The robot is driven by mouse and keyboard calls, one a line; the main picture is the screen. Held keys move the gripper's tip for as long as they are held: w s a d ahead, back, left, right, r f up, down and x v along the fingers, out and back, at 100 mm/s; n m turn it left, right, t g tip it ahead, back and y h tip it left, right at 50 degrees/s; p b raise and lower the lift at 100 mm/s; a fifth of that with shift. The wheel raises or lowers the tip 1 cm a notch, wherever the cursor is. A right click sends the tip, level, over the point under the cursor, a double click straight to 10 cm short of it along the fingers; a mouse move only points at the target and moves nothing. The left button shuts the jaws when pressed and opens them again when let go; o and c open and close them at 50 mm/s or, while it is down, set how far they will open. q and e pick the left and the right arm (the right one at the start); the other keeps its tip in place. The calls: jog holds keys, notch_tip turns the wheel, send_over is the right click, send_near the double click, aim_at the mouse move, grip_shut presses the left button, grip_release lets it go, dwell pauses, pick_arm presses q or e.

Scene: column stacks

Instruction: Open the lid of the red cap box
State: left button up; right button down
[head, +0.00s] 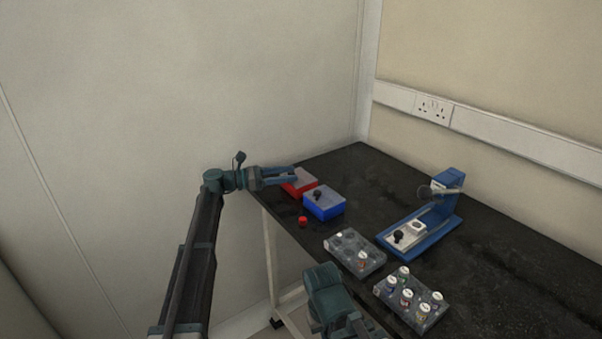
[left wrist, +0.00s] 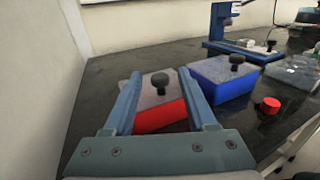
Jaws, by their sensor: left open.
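The red cap box (head: 302,186) stands at the left end of the black table. It has a red body and a grey lid with a black knob, and the lid lies on it. My right gripper is not clearly visible; only part of that arm shows at the bottom of the head view.
A blue box (head: 324,203) with a grey lid and black knob stands close right of the red box. A loose red cap (head: 303,221) lies near the table edge. Two clear vial racks (head: 374,265) (head: 424,328) and a blue capping device (head: 448,226) stand farther right.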

aim_at(301, 178)
pick_arm(q)
jog(key=shift+x, duration=2.3)
grip_shut()
